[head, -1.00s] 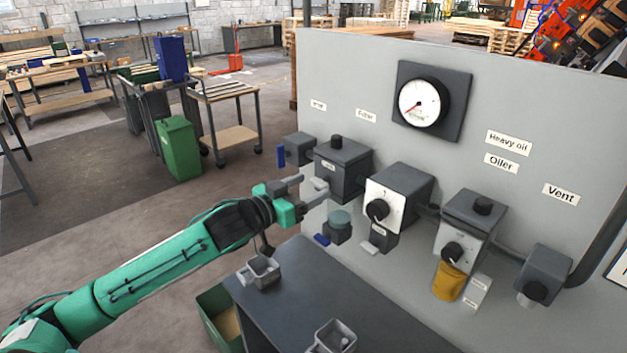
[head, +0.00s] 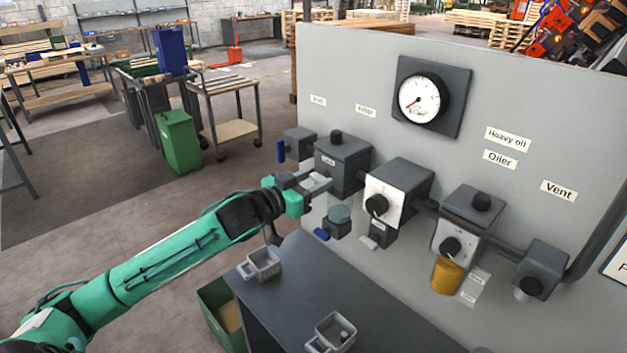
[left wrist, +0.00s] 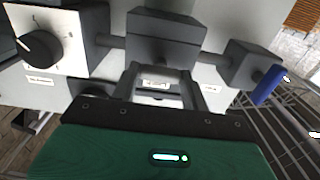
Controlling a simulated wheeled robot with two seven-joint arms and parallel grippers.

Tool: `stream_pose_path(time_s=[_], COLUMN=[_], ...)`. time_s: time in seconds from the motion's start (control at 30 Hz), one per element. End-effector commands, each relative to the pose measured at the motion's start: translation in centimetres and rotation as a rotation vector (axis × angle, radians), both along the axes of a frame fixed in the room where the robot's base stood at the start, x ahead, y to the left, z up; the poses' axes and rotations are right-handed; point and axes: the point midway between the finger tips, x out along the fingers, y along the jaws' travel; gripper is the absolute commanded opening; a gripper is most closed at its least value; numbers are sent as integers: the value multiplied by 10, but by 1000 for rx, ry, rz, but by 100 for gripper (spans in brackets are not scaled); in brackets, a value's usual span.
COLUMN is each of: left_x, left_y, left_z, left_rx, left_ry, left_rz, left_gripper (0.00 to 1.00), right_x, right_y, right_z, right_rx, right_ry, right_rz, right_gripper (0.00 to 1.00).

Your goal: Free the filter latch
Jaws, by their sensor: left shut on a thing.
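The filter unit (head: 343,161) is a dark box with a black knob on top, on the grey panel under the "Filter" label (head: 365,111). A greenish clear bowl (head: 339,214) with a blue tab (head: 321,234) is below it. My left gripper (head: 325,184) is at the box's lower front. In the left wrist view its two fingers (left wrist: 160,84) reach up to the box (left wrist: 165,38), one on each side of a small pale labelled piece (left wrist: 155,85), seemingly the latch. The gripper is shut on that piece, which the fingers mostly hide in the head view. My right gripper is out of view.
A smaller box with a blue handle (head: 281,151) is left of the filter. To the right are a white-faced regulator (head: 385,193), an oiler with yellow bowl (head: 447,275) and a vent box (head: 540,268). A dark bench (head: 300,285) with grey cups (head: 260,265) is below.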

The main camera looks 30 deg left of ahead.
Motion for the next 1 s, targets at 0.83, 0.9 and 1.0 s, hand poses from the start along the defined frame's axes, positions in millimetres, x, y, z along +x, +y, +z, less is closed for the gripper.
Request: stream_pose_path(time_s=[0.83, 0.9, 1.0], left_x=[0, -1, -1], left_y=[-2, -2, -2], left_z=[1, 1, 1], left_rx=[549, 612, 701], left_ry=[-193, -214, -245], left_rz=[0, -1, -1], left_gripper=[23, 23, 23], right_x=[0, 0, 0], right_y=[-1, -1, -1], right_z=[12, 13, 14], right_rx=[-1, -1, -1], right_ry=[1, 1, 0], right_rz=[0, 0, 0], right_gripper=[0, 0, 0])
